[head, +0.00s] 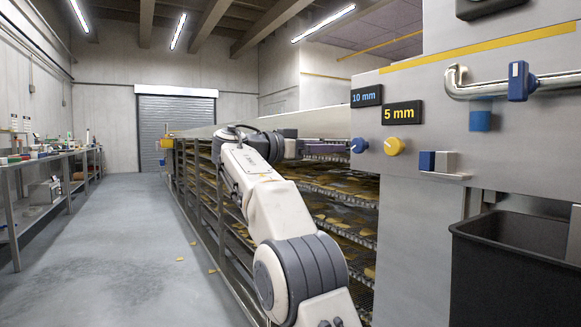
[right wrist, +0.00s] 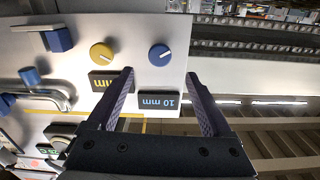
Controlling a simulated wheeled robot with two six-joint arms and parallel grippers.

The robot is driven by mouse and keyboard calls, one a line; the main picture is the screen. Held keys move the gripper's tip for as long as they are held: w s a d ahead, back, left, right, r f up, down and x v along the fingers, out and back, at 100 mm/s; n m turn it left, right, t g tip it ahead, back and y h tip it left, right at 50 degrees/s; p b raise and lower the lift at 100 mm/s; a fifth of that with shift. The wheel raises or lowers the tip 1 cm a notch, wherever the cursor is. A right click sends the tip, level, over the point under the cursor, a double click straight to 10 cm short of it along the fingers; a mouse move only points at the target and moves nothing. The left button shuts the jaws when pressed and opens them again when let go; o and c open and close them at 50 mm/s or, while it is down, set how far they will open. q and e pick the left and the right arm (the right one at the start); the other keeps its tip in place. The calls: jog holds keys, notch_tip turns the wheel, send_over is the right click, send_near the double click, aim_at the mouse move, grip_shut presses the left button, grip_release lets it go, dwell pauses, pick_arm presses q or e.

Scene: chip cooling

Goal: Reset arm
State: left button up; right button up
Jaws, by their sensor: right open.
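My right arm reaches forward from the bottom middle of the head view. Its gripper (head: 335,147) points right, its purple fingers beside the blue knob (head: 358,145) on the grey panel. In the right wrist view the gripper (right wrist: 159,74) is open, with nothing between its fingers. The blue knob (right wrist: 159,55) shows just beyond the gap between the fingertips and looks apart from them. The yellow knob (head: 394,146) sits to the right of the blue one; it also shows in the right wrist view (right wrist: 101,53). My left gripper is not in view.
Signs reading 10 mm (head: 366,96) and 5 mm (head: 402,113) are above the knobs. A metal pipe with a blue handle (head: 518,82) and a black bin (head: 515,240) are at right. A rack (head: 205,180) of chips stands behind my arm. The left floor is mostly clear.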

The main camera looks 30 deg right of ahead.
jog(key=s+a+f+n+t+y+p, duration=0.1)
jog(key=s+a+f+n+t+y, duration=0.1)
jog(key=a+f+n+y, duration=0.7)
jog(key=s+a+f+n+t+y, duration=0.25)
jog(key=a+f+n, duration=0.55)
jog(key=a+f, duration=0.5)
jog(key=s+a+f+n+g+y+p, duration=0.1)
jog(key=s+a+f+n+g+y, duration=0.2)
jog(key=s+f, duration=0.5)
jog(key=s+a+f+n+g+y, duration=0.15)
jog(key=s+a+f, duration=0.3)
jog(key=s, duration=0.75)
jog(key=s+a+f+n+g+y+p, duration=0.1)
jog(key=s+a+f+n+y, duration=0.25)
jog(key=s+f, duration=0.5)
notch_tip(320, 180, up, 40)
jog(key=s+p, duration=0.2)
jog(key=p, duration=3.5)
jog(key=shift+s+f+p, duration=0.15)
jog(key=shift+f+p, duration=0.05)
jog(key=shift+p, duration=0.1)
jog(key=shift+a+h, duration=0.1)
jog(key=shift+h, duration=0.15)
jog(key=shift+c, duration=0.3)
